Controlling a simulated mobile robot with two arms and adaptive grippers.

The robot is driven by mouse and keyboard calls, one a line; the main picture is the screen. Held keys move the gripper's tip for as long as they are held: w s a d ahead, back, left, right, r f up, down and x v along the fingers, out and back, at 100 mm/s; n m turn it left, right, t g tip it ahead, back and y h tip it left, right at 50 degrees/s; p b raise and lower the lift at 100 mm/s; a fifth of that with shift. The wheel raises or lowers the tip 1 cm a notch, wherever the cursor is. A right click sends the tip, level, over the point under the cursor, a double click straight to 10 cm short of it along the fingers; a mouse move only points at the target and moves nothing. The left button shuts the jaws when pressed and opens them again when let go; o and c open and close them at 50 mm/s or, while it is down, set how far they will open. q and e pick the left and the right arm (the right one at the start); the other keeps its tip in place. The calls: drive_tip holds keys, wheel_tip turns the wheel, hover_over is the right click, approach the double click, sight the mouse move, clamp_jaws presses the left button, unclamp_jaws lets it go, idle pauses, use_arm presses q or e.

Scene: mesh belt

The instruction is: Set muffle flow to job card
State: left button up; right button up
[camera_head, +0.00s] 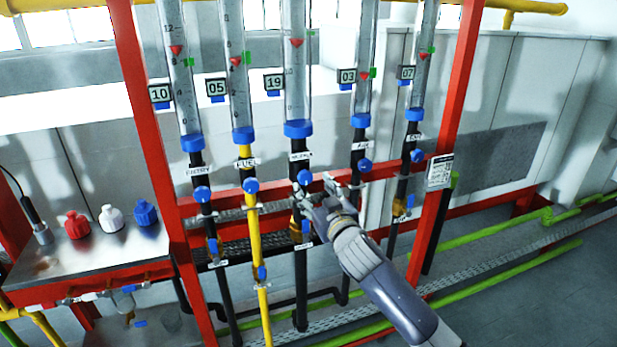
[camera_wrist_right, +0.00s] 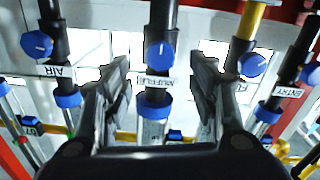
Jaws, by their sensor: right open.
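The muffle flow tube (camera_head: 295,70) is the middle of several upright glass tubes, with a red float (camera_head: 296,42) and a green marker (camera_head: 311,32) slightly higher. Below it are a label, which reads MUFFLE in the right wrist view (camera_wrist_right: 155,82), and a blue knob (camera_head: 304,178). My right gripper (camera_head: 316,187) is open at this knob. In the right wrist view the muffle knob (camera_wrist_right: 160,50) shows between the open fingers, apart from both. A small white card (camera_head: 440,171) hangs on the right red post; its text is too small to read. My left gripper is not in view.
Neighbouring knobs for fuel (camera_head: 250,185) and air (camera_head: 365,165) are close on either side. Red posts and rails frame the tubes. A metal bench (camera_head: 90,255) at left holds red, white and blue caps. Green pipes run along the floor at right.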

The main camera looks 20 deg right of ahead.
sight(306, 178)
drive_tip(key=shift+w+a+p, duration=0.1)
drive_tip(key=shift+w+p, duration=0.4)
drive_tip(key=shift+w, duration=2.25)
drive_tip(key=c, duration=1.1)
